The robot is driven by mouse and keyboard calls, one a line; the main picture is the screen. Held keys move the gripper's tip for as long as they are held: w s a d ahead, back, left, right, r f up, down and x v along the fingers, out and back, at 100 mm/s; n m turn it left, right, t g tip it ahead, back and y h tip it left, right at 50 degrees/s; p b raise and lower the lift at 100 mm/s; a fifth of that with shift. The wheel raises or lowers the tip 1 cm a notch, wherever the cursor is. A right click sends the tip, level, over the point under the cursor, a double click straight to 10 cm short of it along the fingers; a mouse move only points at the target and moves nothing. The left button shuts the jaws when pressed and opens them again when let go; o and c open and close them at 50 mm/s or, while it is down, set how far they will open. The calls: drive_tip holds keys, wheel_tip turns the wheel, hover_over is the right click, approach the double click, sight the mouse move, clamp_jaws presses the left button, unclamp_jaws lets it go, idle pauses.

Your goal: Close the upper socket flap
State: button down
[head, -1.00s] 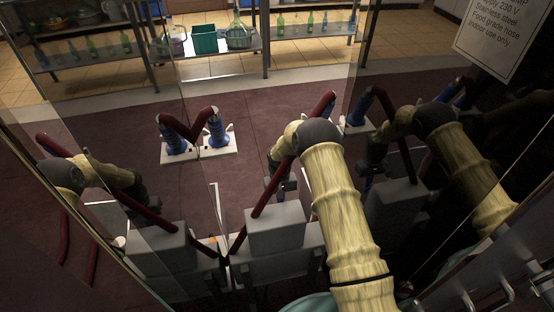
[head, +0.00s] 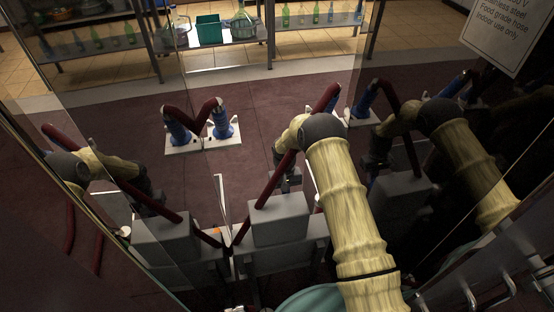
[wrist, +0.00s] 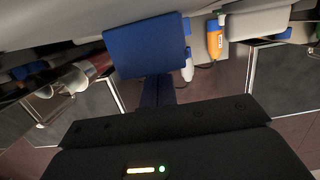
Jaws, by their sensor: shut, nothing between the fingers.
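A blue square flap (wrist: 147,45) fills the upper middle of the wrist view, apparently standing open; I cannot tell for certain that it is the upper one. My gripper (wrist: 157,90) shows below it there, its narrow fingers closed together and empty. The fingertips overlap the flap's lower edge in the picture; I cannot tell whether they touch it. In the head view my gripper (head: 289,182) is small and dark, behind a grey box (head: 280,217) and partly covered by a dark red hose. The flap cannot be made out in the head view.
An orange labelled object (wrist: 215,40) hangs right of the flap, beside a pale housing (wrist: 258,21). A red hose (head: 272,186) crosses close to my arm. Glass panels at both sides reflect the arm. Blue hose fittings (head: 222,124) stand on a floor plate behind.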

drive_tip(key=shift+s+f, duration=0.1)
drive_tip(key=shift+r+p, duration=0.6)
drive_tip(key=shift+r, duration=0.15)
drive_tip(key=shift+w+a, duration=0.1)
drive_tip(key=shift+w, duration=0.1)
drive_tip(key=w+a+r, duration=0.1)
drive_tip(key=w+r, duration=0.4)
drive_tip(key=r, duration=0.5)
drive_tip(key=shift+w+a, duration=0.2)
drive_tip(key=shift+w, duration=0.1)
